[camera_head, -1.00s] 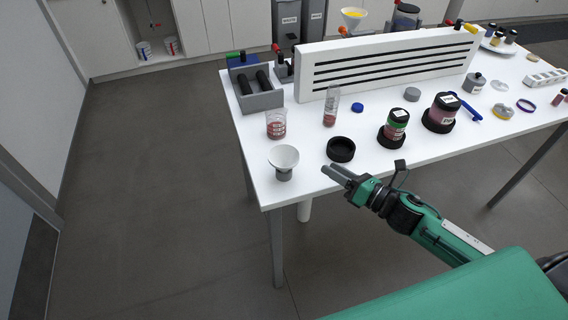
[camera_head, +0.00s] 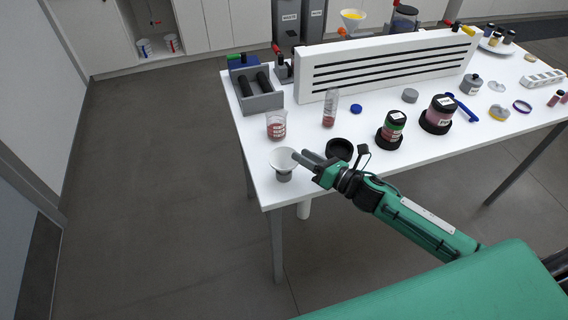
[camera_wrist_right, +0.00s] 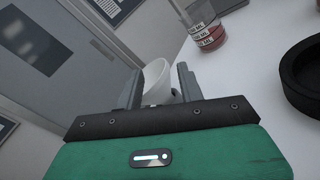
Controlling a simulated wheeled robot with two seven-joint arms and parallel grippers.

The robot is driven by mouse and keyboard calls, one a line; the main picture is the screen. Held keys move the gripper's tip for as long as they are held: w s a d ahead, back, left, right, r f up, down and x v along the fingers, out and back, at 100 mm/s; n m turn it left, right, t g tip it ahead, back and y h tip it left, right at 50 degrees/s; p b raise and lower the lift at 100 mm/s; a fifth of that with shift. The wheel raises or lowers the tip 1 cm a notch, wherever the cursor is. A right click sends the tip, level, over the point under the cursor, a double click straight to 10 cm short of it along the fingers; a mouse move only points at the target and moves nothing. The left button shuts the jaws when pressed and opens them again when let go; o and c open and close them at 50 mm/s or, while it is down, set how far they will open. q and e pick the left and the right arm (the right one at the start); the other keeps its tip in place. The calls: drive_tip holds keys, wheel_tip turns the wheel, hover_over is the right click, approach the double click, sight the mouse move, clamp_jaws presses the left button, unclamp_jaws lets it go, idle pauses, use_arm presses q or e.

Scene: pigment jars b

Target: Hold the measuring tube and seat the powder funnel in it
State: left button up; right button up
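The white powder funnel (camera_head: 283,158) stands at the near left corner of the table on a small grey base. My right gripper (camera_head: 299,156) is at the funnel's right side. In the right wrist view, its fingers (camera_wrist_right: 160,85) are apart, and the funnel (camera_wrist_right: 156,76) shows between and beyond them; I cannot tell whether they touch it. The clear measuring tube (camera_head: 330,106), with red powder low inside, stands upright farther back, with nothing holding it. My left gripper is not in view.
A beaker (camera_head: 276,126) with red powder stands behind the funnel; a black ring (camera_head: 339,148) lies to the right, partly behind my gripper. Two dark-lidded jars (camera_head: 392,127) (camera_head: 439,112) sit farther right. A white slotted rack (camera_head: 385,66) spans the back.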

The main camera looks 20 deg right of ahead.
sight(292, 150)
drive_tip(key=p+x, duration=0.2)
drive_tip(key=x, duration=0.2)
drive_tip(key=shift+w, duration=0.2)
drive_tip(key=shift+w+a+f, duration=0.1)
drive_tip(key=shift+w+a, duration=0.15)
drive_tip(key=shift+s, duration=0.1)
clamp_jaws()
